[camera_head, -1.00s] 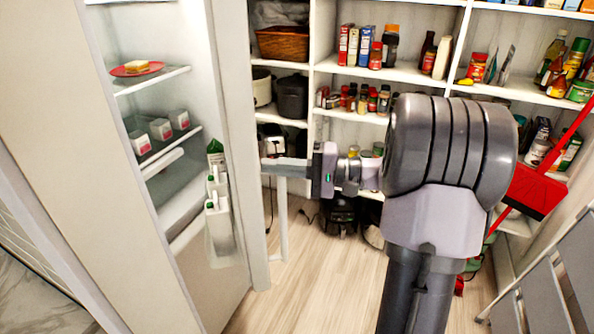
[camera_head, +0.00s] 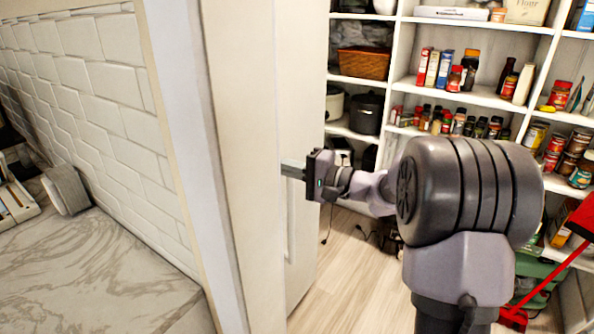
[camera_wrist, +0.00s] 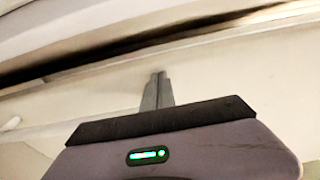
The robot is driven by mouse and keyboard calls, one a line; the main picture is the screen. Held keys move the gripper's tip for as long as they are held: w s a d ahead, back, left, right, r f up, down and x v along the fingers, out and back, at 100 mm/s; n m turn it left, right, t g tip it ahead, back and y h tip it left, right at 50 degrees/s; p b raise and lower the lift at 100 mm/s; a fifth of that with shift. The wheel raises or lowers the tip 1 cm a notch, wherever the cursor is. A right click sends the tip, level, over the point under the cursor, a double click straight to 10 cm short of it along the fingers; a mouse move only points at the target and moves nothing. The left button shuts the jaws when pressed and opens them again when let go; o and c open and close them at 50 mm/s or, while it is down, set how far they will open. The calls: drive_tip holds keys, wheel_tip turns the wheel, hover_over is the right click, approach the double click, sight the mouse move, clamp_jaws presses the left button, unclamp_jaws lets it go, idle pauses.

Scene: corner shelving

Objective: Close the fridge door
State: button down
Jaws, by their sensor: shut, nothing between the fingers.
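The white fridge door (camera_head: 303,80) stands upright left of my arm in the head view, with a pale vertical handle (camera_head: 291,225) on its face. The fridge interior is hidden from this angle. I cannot tell whether the door is fully flush. My gripper (camera_head: 284,168) is shut and empty, its fingertips at the door's face. In the wrist view the closed fingers (camera_wrist: 158,78) point at a pale surface, with a long dark gap beyond them. Whether they touch the door is unclear.
Pantry shelves (camera_head: 480,98) with jars, boxes and a wicker basket (camera_head: 364,63) fill the back. A red broom (camera_head: 585,215) is at right. A marble counter (camera_head: 90,265) and white brick wall (camera_head: 95,110) lie left. Some wood floor (camera_head: 335,285) is clear.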

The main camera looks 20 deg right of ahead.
drive_tip(key=shift+x, duration=0.95)
drive_tip(key=shift+s+a, duration=0.1)
drive_tip(key=shift+s, duration=0.05)
